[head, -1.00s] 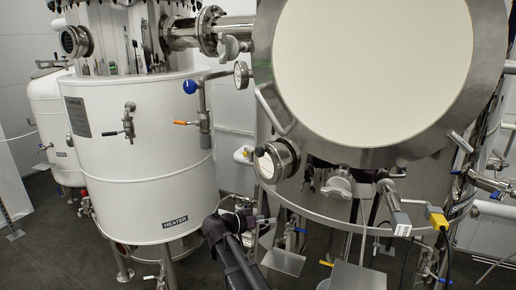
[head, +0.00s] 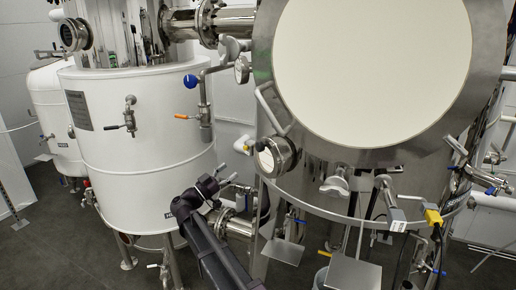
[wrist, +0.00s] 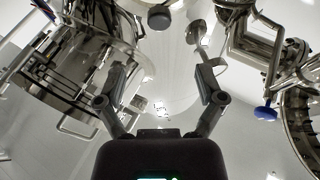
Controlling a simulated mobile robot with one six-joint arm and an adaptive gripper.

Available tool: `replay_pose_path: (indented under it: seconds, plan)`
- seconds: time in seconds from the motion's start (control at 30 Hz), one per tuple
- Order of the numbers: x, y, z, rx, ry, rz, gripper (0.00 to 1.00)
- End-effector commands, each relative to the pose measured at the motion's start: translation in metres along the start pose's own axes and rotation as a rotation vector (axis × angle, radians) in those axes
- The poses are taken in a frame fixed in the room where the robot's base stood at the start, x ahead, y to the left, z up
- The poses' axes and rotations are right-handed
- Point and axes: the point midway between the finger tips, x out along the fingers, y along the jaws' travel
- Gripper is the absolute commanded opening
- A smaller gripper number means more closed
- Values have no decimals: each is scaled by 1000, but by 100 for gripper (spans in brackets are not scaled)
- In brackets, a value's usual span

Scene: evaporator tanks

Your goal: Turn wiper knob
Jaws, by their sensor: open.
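No part is labelled as the wiper knob, and I cannot tell for sure which one it is. A round sight glass with a metal rim (head: 276,157) sits on the right tank, below and left of its large round cover. In the wrist view a dark round knob-like disc (wrist: 160,17) shows at the top centre, ahead of the fingers. My gripper (wrist: 161,83) is open and empty, its two fingers spread below that disc and apart from it. In the head view the gripper (head: 227,184) is small and hard to make out, left of and below the sight glass.
The white heater tank (head: 140,175) stands left of my arm. A blue ball handle (head: 191,81) and a pressure gauge (head: 242,70) are above the arm, between the tanks. A metal clamp knob (head: 335,187) and a yellow connector (head: 433,217) sit at the right tank's front.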

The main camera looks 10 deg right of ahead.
Motion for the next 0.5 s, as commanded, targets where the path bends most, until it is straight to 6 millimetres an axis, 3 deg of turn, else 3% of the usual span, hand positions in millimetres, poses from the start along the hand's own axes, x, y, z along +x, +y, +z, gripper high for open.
replay_pose_path:
  seconds: [0.27,0.5]
  plan:
    - [10,0,-1,-2,-1,2,88]
    - [37,0,-2,-2,-1,3,88]
